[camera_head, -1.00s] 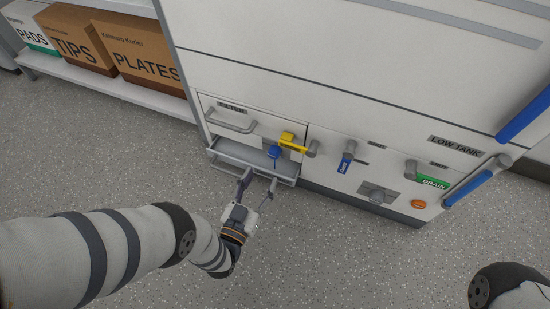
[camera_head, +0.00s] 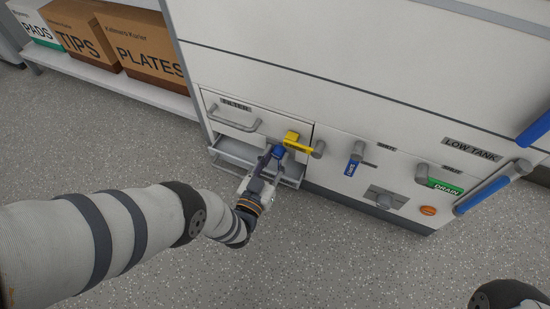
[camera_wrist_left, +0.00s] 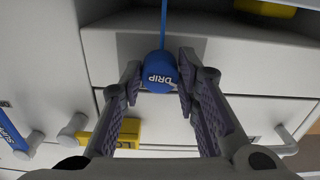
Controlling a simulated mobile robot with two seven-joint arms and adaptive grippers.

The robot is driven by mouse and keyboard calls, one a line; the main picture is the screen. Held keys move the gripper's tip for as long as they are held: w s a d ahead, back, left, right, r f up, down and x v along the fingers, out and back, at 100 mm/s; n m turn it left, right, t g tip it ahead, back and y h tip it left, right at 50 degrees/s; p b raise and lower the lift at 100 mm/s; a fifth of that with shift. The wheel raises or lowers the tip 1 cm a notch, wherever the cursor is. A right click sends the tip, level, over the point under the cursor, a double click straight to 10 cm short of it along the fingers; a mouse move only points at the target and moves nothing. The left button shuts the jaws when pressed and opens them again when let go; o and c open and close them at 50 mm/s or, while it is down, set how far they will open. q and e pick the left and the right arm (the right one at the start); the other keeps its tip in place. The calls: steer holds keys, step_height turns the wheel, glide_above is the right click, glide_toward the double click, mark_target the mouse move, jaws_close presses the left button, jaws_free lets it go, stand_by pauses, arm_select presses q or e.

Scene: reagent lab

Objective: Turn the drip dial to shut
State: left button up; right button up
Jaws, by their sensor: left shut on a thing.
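My right gripper is out of view; only a piece of my right arm shows at the lower right corner.
A grey tray (camera_head: 232,152) juts out under the FILTER drawer (camera_head: 228,113). A blue lever (camera_head: 354,160) and a green DRAIN lever (camera_head: 440,185) are farther right. The speckled floor in front is clear.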

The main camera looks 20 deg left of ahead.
arm_select(q)
steer(key=shift+m, duration=0.3)
steer(key=m, duration=0.3)
steer(key=m+b, duration=0.1)
steer(key=m, duration=0.8)
steer(key=shift+a, duration=0.1)
steer(key=shift+m+b, duration=0.35)
steer(key=shift+m, duration=1.75)
steer(key=o, duration=1.2)
